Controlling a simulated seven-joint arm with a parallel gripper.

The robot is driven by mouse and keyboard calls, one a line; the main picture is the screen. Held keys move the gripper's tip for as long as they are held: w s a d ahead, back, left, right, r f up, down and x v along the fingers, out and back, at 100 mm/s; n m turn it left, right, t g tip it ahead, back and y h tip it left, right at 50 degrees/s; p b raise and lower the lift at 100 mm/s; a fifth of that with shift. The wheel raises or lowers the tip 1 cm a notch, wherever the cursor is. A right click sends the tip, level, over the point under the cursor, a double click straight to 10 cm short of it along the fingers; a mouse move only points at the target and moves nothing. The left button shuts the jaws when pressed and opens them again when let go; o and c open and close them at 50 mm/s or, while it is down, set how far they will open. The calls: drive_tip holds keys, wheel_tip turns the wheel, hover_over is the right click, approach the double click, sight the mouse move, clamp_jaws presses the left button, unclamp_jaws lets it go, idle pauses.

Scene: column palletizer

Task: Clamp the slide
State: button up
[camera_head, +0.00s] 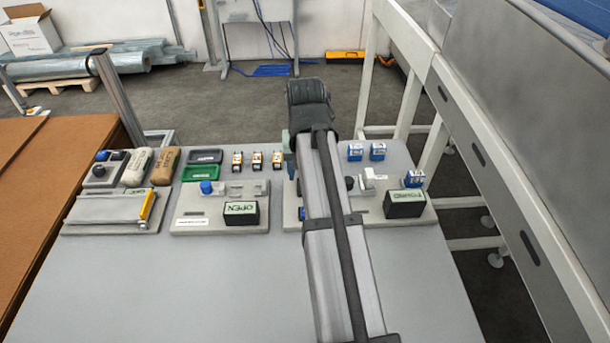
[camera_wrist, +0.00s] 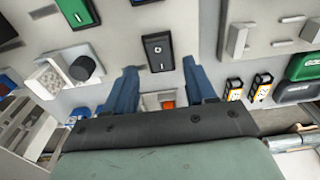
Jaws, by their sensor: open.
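My gripper (camera_wrist: 160,82) shows its two blue fingers spread apart in the wrist view, with nothing held between them. In the head view my arm hides most of it. A right-hand fixture plate (camera_head: 430,217) carries a small white block (camera_head: 369,177), which may be the slide, beside a black knob (camera_head: 350,183). A black box with a green-lettered label (camera_head: 404,204) stands on the same plate. In the wrist view a dark round knob (camera_wrist: 86,68) and a pale block lie left of the fingers. A black switch-like piece (camera_wrist: 158,50) lies beyond the fingertips.
A left fixture plate (camera_head: 190,221) holds a blue knob (camera_head: 206,187) and a box labelled OPEN (camera_head: 240,212). Green and black trays (camera_head: 199,173) and several small yellow-black items stand behind it. Small blue boxes (camera_head: 377,151) stand at right. The table front (camera_head: 180,290) is clear.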

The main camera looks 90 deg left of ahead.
wheel_tip(320, 180, up, 11)
drive_tip(key=shift+d, duration=0.35)
drive_tip(key=shift+f, duration=0.1)
idle(0.5)
